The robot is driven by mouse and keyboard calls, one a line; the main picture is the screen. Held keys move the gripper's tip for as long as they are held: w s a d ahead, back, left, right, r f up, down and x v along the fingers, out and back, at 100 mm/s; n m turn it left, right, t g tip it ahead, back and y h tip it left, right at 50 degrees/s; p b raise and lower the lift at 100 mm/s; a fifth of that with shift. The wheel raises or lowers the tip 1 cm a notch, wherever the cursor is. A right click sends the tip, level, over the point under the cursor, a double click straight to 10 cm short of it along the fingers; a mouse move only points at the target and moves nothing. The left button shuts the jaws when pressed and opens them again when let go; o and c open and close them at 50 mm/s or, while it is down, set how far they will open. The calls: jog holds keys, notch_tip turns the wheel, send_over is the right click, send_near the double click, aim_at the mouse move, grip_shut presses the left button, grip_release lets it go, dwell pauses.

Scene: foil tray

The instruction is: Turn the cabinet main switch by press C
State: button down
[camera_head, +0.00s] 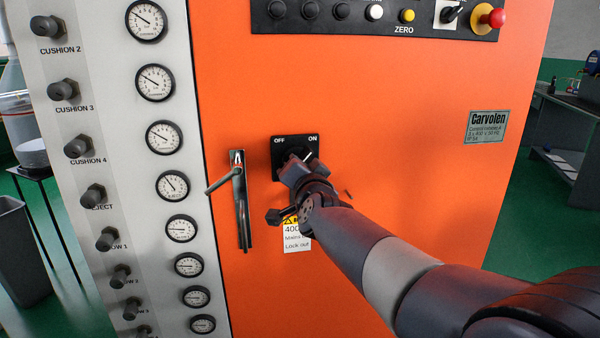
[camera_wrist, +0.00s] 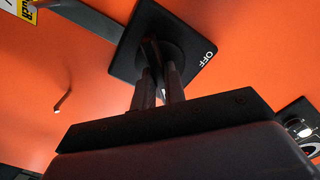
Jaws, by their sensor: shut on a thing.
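The main switch is a black square plate (camera_head: 281,150) on the orange cabinet front, marked OFF at its upper left and ON at its upper right. In the wrist view its plate (camera_wrist: 135,52) shows tilted, with OFF at the right corner. My gripper (camera_head: 297,162) is at the switch and covers most of its knob. The wrist view shows the two fingers of my gripper (camera_wrist: 160,82) shut on the dark knob (camera_wrist: 151,50) at the plate's middle. The knob's exact angle is hard to tell.
A metal door handle (camera_head: 240,200) sticks out just left of the switch. A warning label (camera_head: 297,240) is below. Gauges (camera_head: 172,187) and knobs (camera_head: 93,197) line the left panel. A button panel with a red knob (camera_head: 493,18) is above.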

jog(key=shift+m, duration=0.5)
jog(key=c, duration=1.5)
grip_release()
jog(key=shift+o, duration=0.2)
jog(key=p+v, duration=0.1)
jog(key=v, duration=1)
jog(key=shift+w, duration=0.15)
